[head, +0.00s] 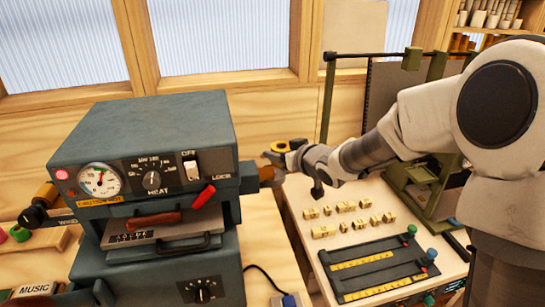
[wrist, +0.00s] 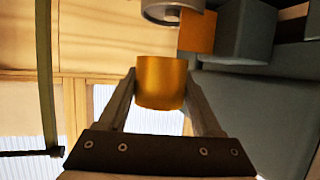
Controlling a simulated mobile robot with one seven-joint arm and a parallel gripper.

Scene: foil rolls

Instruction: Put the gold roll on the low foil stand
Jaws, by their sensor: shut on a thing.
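The gold roll (wrist: 161,84) is between the two fingers of my gripper (wrist: 161,76) in the wrist view, and the fingers are shut on it. In the head view my gripper (head: 277,153) is to the right of the grey press, in the air, with a gold ring-shaped end of the roll (head: 280,146) showing at its fingertips. I cannot tell for sure which part is the low foil stand. The wrist view shows a silver round part (wrist: 172,12) and an orange patch (wrist: 196,32) beyond the roll.
The grey press (head: 140,130) stands left of my gripper, with an orange-brown part (head: 266,173) at its right side. A board with rulers (head: 375,268) and small brass type blocks (head: 345,218) lie on the right bench. Green and red rolls (head: 20,234) are at far left.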

